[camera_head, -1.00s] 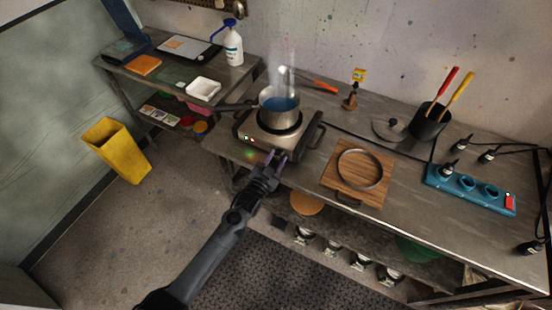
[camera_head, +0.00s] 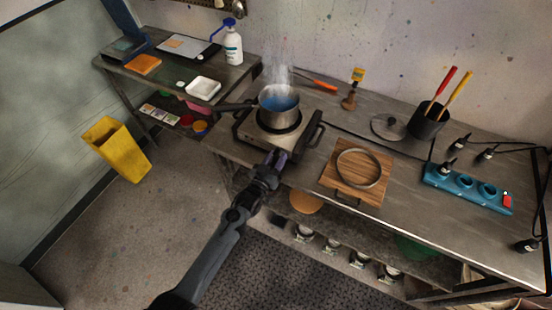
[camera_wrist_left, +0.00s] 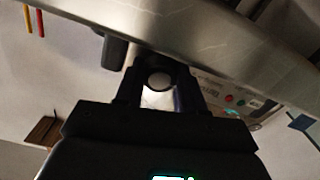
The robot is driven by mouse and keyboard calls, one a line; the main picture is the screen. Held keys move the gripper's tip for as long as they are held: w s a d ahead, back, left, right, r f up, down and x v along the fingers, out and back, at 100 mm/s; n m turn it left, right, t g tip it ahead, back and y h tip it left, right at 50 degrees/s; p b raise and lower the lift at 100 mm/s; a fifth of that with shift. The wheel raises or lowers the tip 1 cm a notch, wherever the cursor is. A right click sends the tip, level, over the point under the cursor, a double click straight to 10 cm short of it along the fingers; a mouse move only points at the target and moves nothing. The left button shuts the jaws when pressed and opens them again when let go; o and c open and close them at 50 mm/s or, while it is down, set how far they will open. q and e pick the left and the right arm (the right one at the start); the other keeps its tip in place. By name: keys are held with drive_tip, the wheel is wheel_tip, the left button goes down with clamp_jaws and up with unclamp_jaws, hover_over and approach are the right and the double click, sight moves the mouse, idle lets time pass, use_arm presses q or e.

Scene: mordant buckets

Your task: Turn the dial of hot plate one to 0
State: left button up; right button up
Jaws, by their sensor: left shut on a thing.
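The hot plate (camera_head: 256,138) stands near the front edge of the bench with a steaming steel pot (camera_head: 277,113) of blue liquid on it. My left gripper (camera_head: 275,158) reaches its front side in the head view. In the left wrist view, the fingers (camera_wrist_left: 160,92) stand on both sides of the round dark dial (camera_wrist_left: 157,78), shut on it. Indicator lights (camera_wrist_left: 233,100) show on the panel beside the dial. The dial's pointer and numbers cannot be read. My right gripper is not in view.
A wooden board (camera_head: 350,185) with a metal ring (camera_head: 359,168) lies right of the hot plate. A teal power strip (camera_head: 468,188) is at the far right. The pot's handle (camera_head: 236,107) sticks out left. The floor in front is clear.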

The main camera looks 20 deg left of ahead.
use_arm(q)
drive_tip(key=o, duration=1)
drive_tip(key=shift+o, duration=0.2)
drive_tip(key=shift+s, duration=0.1)
drive_tip(key=shift+s, duration=0.25)
drive_tip(key=s+a+p, duration=0.1)
drive_tip(key=s, duration=0.9)
drive_tip(key=shift+a, duration=0.1)
